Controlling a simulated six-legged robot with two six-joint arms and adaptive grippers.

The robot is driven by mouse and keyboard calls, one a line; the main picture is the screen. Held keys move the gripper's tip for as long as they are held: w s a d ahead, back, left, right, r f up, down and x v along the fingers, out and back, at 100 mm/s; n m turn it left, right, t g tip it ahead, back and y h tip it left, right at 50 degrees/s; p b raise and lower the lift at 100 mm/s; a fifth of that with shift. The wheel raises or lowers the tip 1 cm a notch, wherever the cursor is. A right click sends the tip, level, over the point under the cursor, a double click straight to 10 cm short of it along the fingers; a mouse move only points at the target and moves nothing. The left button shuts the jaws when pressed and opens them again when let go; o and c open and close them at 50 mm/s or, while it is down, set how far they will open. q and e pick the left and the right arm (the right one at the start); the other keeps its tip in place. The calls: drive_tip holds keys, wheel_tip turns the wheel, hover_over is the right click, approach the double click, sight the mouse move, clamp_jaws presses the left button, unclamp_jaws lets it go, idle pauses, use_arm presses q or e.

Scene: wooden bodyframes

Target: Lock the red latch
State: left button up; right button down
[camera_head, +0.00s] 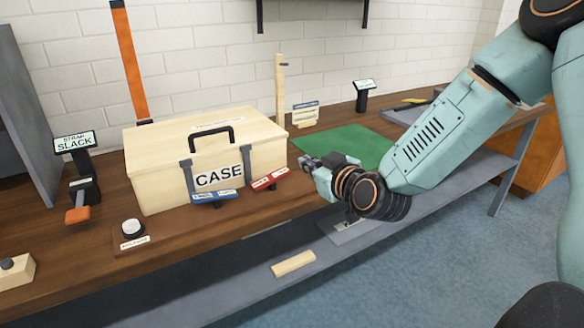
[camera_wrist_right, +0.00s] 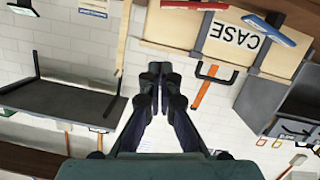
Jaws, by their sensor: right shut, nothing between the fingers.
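The red latch (camera_head: 269,180) sits low on the right part of the front of the pale wooden case (camera_head: 150,170), tilted with its right end higher. In the right wrist view, which is upside down, the red latch (camera_wrist_right: 194,5) shows at the top edge. A blue latch (camera_head: 214,196) is to its left, below the CASE label. My right gripper (camera_head: 308,162) is shut and empty, right of the red latch and apart from it. Its closed fingers (camera_wrist_right: 157,80) show in the right wrist view. My left gripper is not in view.
A green mat (camera_head: 345,146) lies right of the case. A wooden post (camera_head: 280,90) stands behind it. A white round button (camera_head: 131,227) and a STRAP SLACK sign (camera_head: 75,142) are at the left. A wooden block (camera_head: 293,264) lies on the lower shelf.

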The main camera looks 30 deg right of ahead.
drive_tip(key=shift+d, duration=0.1)
drive_tip(key=b, duration=0.3)
hover_over(271, 179)
drive_tip(key=s+d, duration=0.3)
drive_tip(key=d, duration=0.1)
wheel_tip(271, 179, down, 3)
drive_tip(key=shift+w+d+f+b, duration=0.2)
drive_tip(key=shift+f+b, duration=0.05)
drive_tip(key=shift+f, duration=0.4)
drive_tip(key=shift+w+d+f+b, duration=0.2)
drive_tip(key=shift+f+b, duration=0.05)
drive_tip(key=shift+f, duration=0.35)
drive_tip(key=shift+d+f, duration=0.1)
drive_tip(key=shift+f, duration=0.4)
